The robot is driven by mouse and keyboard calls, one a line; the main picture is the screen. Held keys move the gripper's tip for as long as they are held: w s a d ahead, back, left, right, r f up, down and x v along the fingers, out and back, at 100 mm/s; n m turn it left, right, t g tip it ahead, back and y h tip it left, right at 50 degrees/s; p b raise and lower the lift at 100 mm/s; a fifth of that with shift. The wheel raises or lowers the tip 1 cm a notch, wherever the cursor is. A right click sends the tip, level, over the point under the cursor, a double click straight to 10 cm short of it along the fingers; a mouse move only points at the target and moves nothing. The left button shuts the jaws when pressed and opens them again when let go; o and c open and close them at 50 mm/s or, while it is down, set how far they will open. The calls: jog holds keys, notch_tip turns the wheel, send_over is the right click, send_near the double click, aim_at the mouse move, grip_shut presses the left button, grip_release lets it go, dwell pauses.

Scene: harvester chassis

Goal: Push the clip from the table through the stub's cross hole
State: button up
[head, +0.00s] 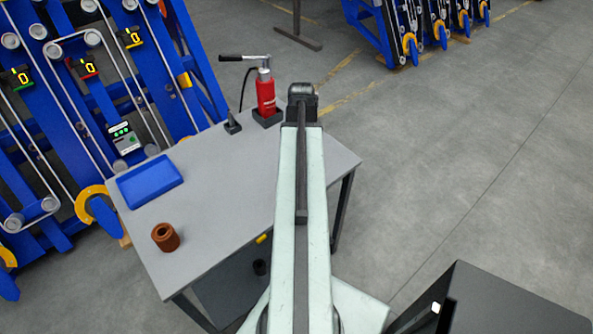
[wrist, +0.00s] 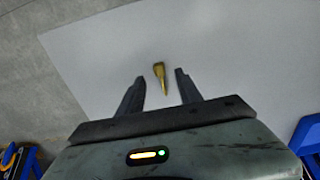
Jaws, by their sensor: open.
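A small brass-coloured tapered piece, which looks like the clip (wrist: 159,74), lies on the grey table in the wrist view. My gripper (wrist: 161,78) is open, with one dark finger on each side of the clip in the picture and a gap to it on both sides. How far the fingertips are above the table I cannot tell. In the head view my arm covers the right part of the table, and I cannot make out the clip or my fingers there. I cannot make out the stub or its cross hole for certain in either view.
A blue chassis (head: 100,75) with rollers stands to the left. Open floor (head: 460,160) lies to the right.

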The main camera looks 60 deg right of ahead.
notch_tip(320, 180, down, 5)
jog(key=b, duration=0.5)
jog(key=shift+s+f, duration=0.1)
jog(key=shift+f, duration=0.1)
jog(key=shift+r, duration=0.2)
grip_shut()
notch_tip(320, 180, up, 10)
jog(key=p, duration=1)
